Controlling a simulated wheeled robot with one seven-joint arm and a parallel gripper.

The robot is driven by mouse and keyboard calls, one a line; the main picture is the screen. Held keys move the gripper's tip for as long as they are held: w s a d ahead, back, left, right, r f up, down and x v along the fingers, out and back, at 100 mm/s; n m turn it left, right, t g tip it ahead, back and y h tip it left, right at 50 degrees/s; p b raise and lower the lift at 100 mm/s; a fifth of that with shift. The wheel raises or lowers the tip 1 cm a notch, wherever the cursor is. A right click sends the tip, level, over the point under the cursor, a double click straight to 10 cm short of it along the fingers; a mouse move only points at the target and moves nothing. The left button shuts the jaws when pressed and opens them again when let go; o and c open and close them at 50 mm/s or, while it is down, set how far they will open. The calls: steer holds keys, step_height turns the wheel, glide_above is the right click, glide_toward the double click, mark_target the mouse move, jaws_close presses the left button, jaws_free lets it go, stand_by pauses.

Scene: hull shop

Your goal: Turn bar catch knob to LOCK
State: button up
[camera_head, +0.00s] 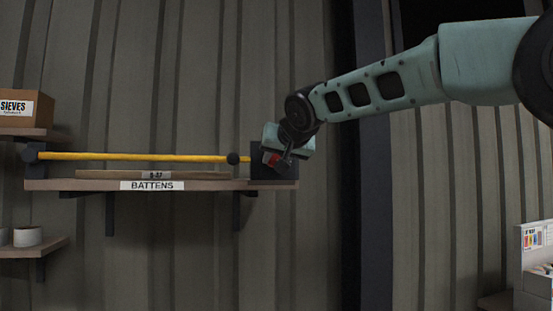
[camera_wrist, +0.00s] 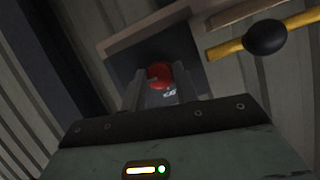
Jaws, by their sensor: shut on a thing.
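The bar catch knob is red and sits on a dark catch block at the right end of the battens shelf. In the head view the knob (camera_head: 270,158) is partly hidden by my gripper (camera_head: 283,160). In the wrist view the red knob (camera_wrist: 160,75) is between the fingers of my gripper (camera_wrist: 163,92), which is shut on it. The dark catch block (camera_head: 262,173) also shows behind the knob in the wrist view (camera_wrist: 127,68). The yellow bar (camera_head: 140,156) runs level from the left bracket to the block. I cannot read any LOCK mark or the knob's angle.
The wooden shelf (camera_head: 80,185) carries a BATTENS label (camera_head: 152,185) and a flat batten (camera_head: 110,174). A black ball (camera_head: 233,158) sits on the bar left of the block. A SIEVES box (camera_head: 25,107) stands at upper left. A dark post (camera_head: 373,210) stands right of the shelf.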

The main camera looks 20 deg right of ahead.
steer(key=shift+b, duration=0.3)
steer(key=n+h+b, duration=0.1)
steer(key=n+b, duration=0.1)
steer(key=b, duration=0.1)
steer(key=shift+a+f+n+h, duration=0.15)
steer(key=shift+f+n+h, duration=0.1)
steer(key=shift+n+h, duration=0.15)
steer(key=n+h+b, duration=0.2)
steer(key=n+b, duration=0.1)
steer(key=b, duration=0.1)
steer(key=shift+a+n+t, duration=0.1)
steer(key=shift+n+t, duration=0.2)
steer(key=n+t+h+b, duration=0.1)
steer(key=n+h+b, duration=0.1)
steer(key=n+b, duration=0.1)
steer(key=shift+f+n+b, duration=0.15)
steer(key=shift+n+b, duration=0.2)
steer(key=shift+n, duration=0.25)
steer(key=shift+n+t+h+b, duration=0.6)
steer(key=shift+n+b, duration=0.5)
steer(key=shift+n, duration=0.3)
steer(key=o, duration=1)
steer(key=shift+c, duration=0.2)
steer(key=shift+s, duration=0.1)
